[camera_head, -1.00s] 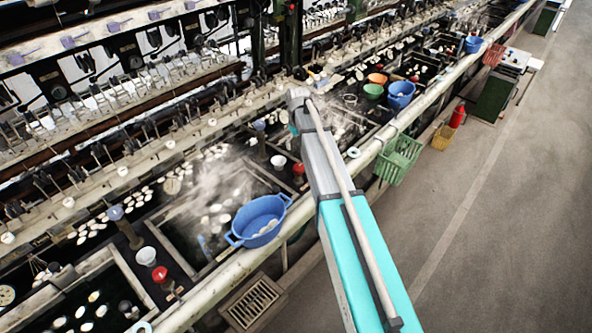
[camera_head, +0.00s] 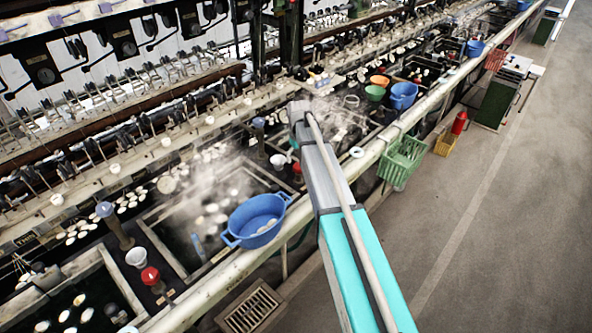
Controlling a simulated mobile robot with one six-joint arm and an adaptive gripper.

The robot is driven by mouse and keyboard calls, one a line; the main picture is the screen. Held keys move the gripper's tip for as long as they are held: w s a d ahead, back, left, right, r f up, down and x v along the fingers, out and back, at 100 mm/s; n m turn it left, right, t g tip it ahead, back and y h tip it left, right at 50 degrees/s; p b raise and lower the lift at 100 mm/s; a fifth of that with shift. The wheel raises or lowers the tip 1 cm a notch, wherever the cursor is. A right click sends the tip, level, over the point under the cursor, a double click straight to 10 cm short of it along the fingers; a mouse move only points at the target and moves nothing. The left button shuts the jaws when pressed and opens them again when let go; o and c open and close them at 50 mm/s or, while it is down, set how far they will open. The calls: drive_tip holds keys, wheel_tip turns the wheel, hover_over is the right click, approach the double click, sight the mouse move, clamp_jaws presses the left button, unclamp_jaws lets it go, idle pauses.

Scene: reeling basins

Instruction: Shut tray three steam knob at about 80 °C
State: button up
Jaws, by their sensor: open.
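A red round knob (camera_head: 150,275) stands on a post between the two nearest trays at lower left. Another red knob (camera_head: 297,168) shows beside my arm, partly behind it. Blue-grey knobs (camera_head: 104,209) stand on taller posts farther back. The steaming tray (camera_head: 160,235) holds dark water and pale cocoons. A round dial (camera_head: 166,184) sits at its back edge; its reading is too small to tell. I cannot tell which tray is number three. My arm reaches from the bottom right up over the basins; my gripper is hidden beyond its far end.
A blue basin (camera_head: 256,222) rests at the front edge of the steaming tray. A pale rail (camera_head: 215,290) runs along the basins, with a green basket (camera_head: 403,160) hanging on it. A floor grate (camera_head: 252,308) lies below. The grey aisle at right is clear.

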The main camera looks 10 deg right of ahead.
sight(298, 165)
drive_tip(key=shift+f+b, duration=1.65)
drive_tip(key=shift+f, duration=0.3)
drive_tip(key=c, duration=1.1)
drive_tip(key=shift+a, duration=0.25)
drive_tip(key=shift+c, duration=0.3)
drive_tip(key=shift+d, duration=0.1)
